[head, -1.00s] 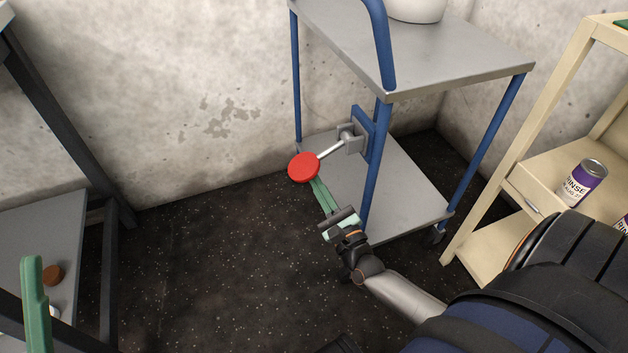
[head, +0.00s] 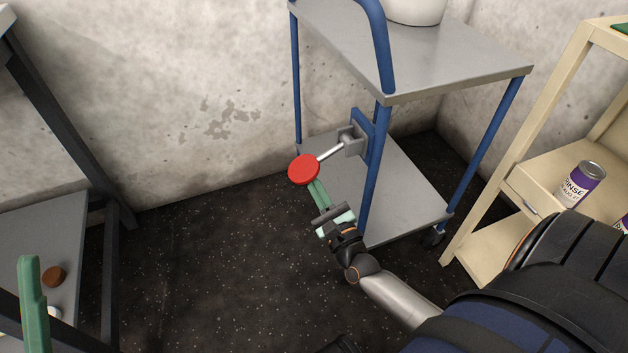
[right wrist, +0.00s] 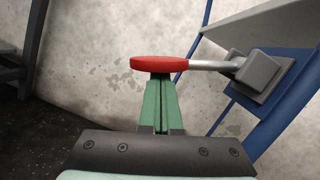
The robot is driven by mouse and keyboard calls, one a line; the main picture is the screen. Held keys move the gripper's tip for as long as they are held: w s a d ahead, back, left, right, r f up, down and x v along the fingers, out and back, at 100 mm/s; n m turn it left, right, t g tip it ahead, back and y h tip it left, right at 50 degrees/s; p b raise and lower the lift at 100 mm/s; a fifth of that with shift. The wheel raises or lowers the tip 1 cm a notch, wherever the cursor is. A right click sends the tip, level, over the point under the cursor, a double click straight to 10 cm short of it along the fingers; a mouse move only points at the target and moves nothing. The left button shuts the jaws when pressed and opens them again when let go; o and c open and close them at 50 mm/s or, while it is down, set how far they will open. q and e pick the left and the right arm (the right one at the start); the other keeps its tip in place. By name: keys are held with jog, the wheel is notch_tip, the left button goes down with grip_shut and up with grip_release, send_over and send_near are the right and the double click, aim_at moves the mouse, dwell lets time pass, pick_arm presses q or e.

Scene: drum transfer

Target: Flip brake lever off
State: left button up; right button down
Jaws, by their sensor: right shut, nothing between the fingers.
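The brake lever is a silver rod (head: 331,152) with a red round knob (head: 304,169). It sticks out to the left from a grey mount (head: 351,140) on the blue post of the cart (head: 455,65). My right gripper (head: 314,186) is shut and empty, its green fingertips right at the underside of the knob. In the right wrist view the knob (right wrist: 158,63) sits directly above the shut fingertips (right wrist: 161,82); I cannot tell if they touch. A green finger of my left gripper (head: 32,300) shows at the lower left edge; its other finger is not visible.
A white container (head: 416,10) stands on the cart's top. A cream shelf (head: 490,200) with a purple can (head: 581,184) is at the right. A dark-framed table (head: 60,225) with a brown round object (head: 53,276) is at the left. The floor between is clear.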

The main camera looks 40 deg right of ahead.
aim_at(303, 178)
jog(key=shift+a+r+m, duration=0.15)
jog(key=shift+r+m, duration=0.15)
jog(key=shift+w+a+r+m+h+p, duration=0.1)
jog(key=shift+a+r+m+h+p, duration=0.1)
jog(key=shift+r+m, duration=0.2)
jog(key=shift+w+a+r+m+h+p, duration=0.1)
jog(key=shift+a+r+m+h+p, duration=0.15)
jog(key=shift+m, duration=0.25)
jog(key=r+m+h, duration=0.1)
jog(key=m, duration=0.1)
jog(key=r+m, duration=0.2)
jog(key=shift+a+r+h+p, duration=0.1)
jog(key=shift+a+h+p, duration=0.25)
jog(key=shift+a, duration=0.05)
notch_tip(303, 178, up, 2)
jog(key=m+h, duration=0.1)
jog(key=m, duration=0.2)
jog(key=shift+r+g+p, duration=0.1)
jog(key=shift+g+p, duration=0.2)
jog(key=shift+d+r+m+h, duration=0.15)
jog(key=shift+r+m, duration=0.35)
jog(key=shift+m, duration=0.25)
jog(key=shift+r+m+h, duration=0.15)
jog(key=shift+r+m, duration=0.3)
jog(key=shift+m, duration=0.3)
jog(key=shift+g, duration=0.3)
jog(key=shift+s, duration=0.1)
jog(key=v, duration=0.7)
